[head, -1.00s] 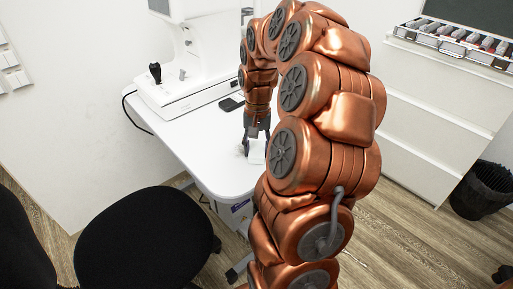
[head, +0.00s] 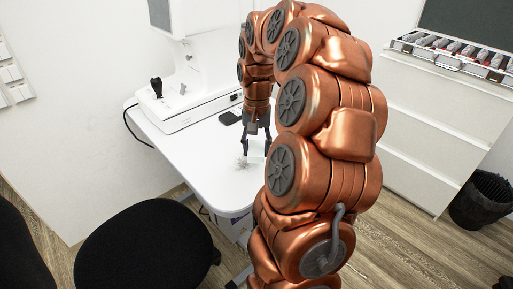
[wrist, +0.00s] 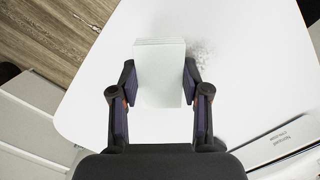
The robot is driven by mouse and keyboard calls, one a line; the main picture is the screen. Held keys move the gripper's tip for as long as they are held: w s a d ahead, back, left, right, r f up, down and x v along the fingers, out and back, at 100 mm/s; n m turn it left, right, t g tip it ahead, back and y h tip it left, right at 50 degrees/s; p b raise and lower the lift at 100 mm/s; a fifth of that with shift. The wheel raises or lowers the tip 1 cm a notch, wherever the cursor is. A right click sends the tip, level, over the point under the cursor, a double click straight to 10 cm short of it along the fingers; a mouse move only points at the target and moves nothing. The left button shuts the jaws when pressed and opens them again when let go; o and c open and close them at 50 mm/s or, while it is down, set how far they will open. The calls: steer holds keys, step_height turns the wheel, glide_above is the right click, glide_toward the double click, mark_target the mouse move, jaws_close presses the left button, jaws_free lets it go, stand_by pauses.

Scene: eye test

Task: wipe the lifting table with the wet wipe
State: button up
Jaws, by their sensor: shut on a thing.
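The lifting table (head: 205,160) is a white tabletop with rounded corners; it also fills much of the wrist view (wrist: 245,30). My gripper (head: 256,143) is over its right part, pointing down. In the wrist view my gripper (wrist: 160,80) is shut on the wet wipe (wrist: 160,72), a white folded pad between the two fingers. The wipe also shows in the head view (head: 257,150), partly behind my arm. A grey speckled smudge (head: 243,162) lies on the tabletop beside the wipe; it also shows right of the wipe in the wrist view (wrist: 203,58). Whether the wipe touches the tabletop I cannot tell.
A white eye-test instrument (head: 190,95) with a black joystick stands at the table's back. A dark flat object (head: 230,117) lies near it. A black chair (head: 145,245) is in front. White drawers (head: 430,120) and a black bin (head: 482,200) are at the right.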

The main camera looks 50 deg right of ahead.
mark_target(256, 150)
steer(key=shift+r, duration=0.1)
steer(key=shift+r+p, duration=0.4)
steer(key=shift+r, duration=1)
steer(key=shift+r, duration=0.1)
